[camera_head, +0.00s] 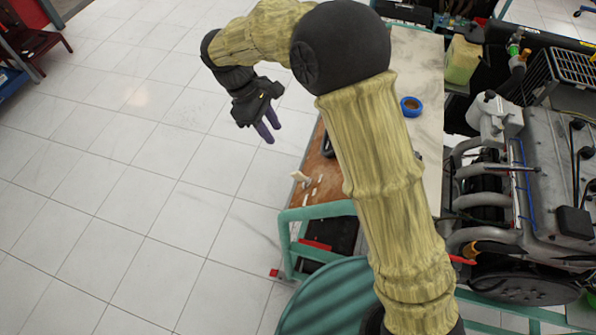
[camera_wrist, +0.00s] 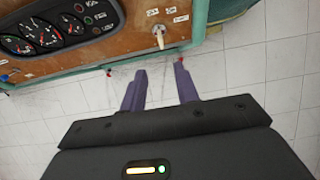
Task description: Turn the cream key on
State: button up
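The cream key (camera_wrist: 159,36) sticks out from the brown wooden panel (camera_wrist: 137,38), near the panel's lower edge in the wrist view. It also shows as a small pale piece in the head view (camera_head: 299,176), at the panel's left side. My gripper (camera_wrist: 160,82) has two purple fingers, spread apart with nothing between them. The key lies beyond the fingertips, roughly in line with the gap, and is not touched. In the head view my gripper (camera_head: 269,128) hangs over the floor, above and left of the key. The key's turn position is hard to tell.
A dark gauge cluster (camera_wrist: 48,36) sits on the panel, left of the key. A green frame (camera_head: 285,238) runs around the panel. The engine (camera_head: 497,190) and a blue round container (camera_head: 410,104) are to the right. Open tiled floor (camera_head: 130,170) lies left.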

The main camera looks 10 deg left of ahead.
aim_at(298, 171)
jog(key=p+x, duration=0.2)
jog(key=x, duration=1.5)
jog(key=shift+d+f+p, duration=0.1)
jog(key=shift+f+p, duration=0.15)
jog(key=shift+p, duration=0.1)
jog(key=shift+c, duration=0.2)
grip_shut()
